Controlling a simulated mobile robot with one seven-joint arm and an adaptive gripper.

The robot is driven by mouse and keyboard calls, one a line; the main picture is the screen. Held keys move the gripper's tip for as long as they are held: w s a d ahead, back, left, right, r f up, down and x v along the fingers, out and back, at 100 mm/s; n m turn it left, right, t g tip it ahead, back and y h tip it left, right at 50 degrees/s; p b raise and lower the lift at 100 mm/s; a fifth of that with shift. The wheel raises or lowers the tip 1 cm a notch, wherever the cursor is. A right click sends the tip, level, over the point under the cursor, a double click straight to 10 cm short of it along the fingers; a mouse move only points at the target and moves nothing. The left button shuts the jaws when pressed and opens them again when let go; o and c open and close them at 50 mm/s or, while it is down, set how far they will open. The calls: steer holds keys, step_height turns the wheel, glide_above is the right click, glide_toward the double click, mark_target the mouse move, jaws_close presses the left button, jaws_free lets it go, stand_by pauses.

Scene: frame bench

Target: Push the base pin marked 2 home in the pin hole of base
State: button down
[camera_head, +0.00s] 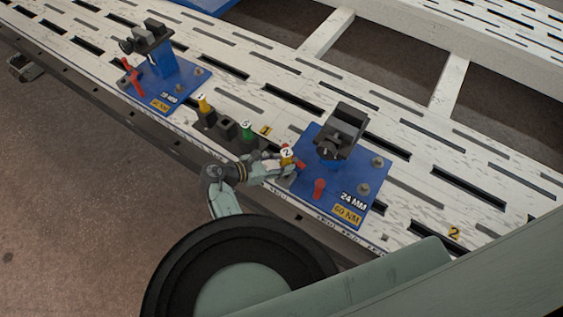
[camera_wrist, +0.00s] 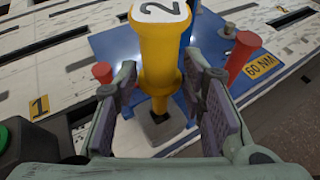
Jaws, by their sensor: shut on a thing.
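The yellow base pin marked 2 (camera_head: 286,154) stands roughly upright at the left edge of the blue base (camera_head: 362,206) labelled 24 MM and 60 NM. My gripper (camera_head: 287,168) is shut on this pin. In the wrist view the pin (camera_wrist: 163,50) rises between the two jaw pads, its white cap with the 2 at the top. Its lower end meets a small dark square spot (camera_wrist: 163,127) in a pale patch by the blue plate (camera_wrist: 118,43). I cannot tell how deep the pin sits; the pin hole itself is hidden.
A dark clamp (camera_head: 342,128) stands on the base, with a red pin (camera_head: 319,188) and bolts near it. To the left is a holder (camera_head: 226,128) with a yellow pin and a green pin (camera_head: 247,131). A second blue base (camera_head: 168,92) stands farther left on the slotted white bench.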

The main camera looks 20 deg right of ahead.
steer(key=shift+f+b, duration=1.8)
steer(key=shift+f, duration=1.75)
steer(key=c, duration=0.9)
jaws_free()
steer(key=shift+c, duration=0.2)
steer(key=v, duration=1.2)
steer(key=shift+f, duration=0.1)
